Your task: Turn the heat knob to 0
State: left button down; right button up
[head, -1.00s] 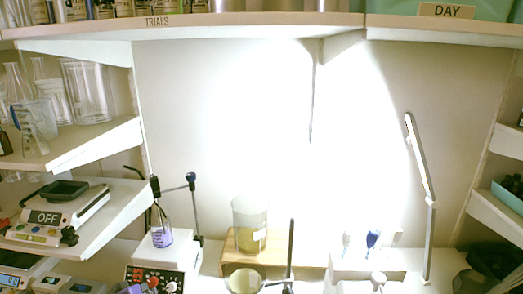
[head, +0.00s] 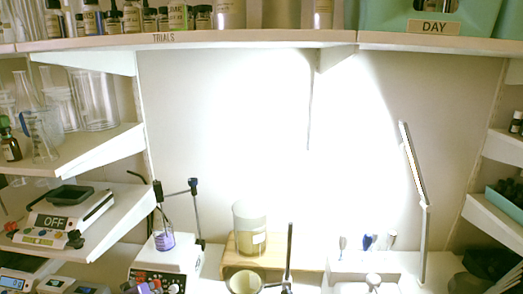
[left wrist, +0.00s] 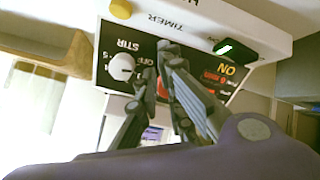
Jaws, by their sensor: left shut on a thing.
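The hotplate stirrer (head: 165,268) stands at the lower left of the head view, with a flask of purple liquid (head: 164,240) above its top. In the left wrist view its dark front panel appears upside down. The red heat knob (left wrist: 162,86) is partly hidden between the two fingers of my left gripper (left wrist: 160,66), which is shut on it. The knob's pointer and scale are covered, so its setting cannot be read. My left gripper (head: 146,287) barely shows at the bottom edge of the head view. My right gripper is not in view.
A stand with a clamp (head: 195,210) rises behind the stirrer. A beaker (head: 249,228) stands on a wooden riser to its right. Shelves with balances and glassware flank the left.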

pick_arm(q)
jog(key=shift+w+d+r, duration=0.15)
jog(key=shift+d, duration=0.25)
jog(key=shift+w+d+r, duration=0.1)
jog(key=shift+d, duration=0.25)
jog(key=shift+s+d+f, duration=0.15)
jog(key=shift+d+f, duration=0.05)
jog(key=shift+d, duration=0.05)
jog(key=shift+s+r, duration=0.15)
jog(key=shift+s, duration=0.15)
jog(key=v, duration=0.2)
jog(key=a+v, duration=0.1)
jog(key=v, duration=0.1)
jog(key=shift+s+r, duration=0.15)
jog(key=shift+s, duration=0.15)
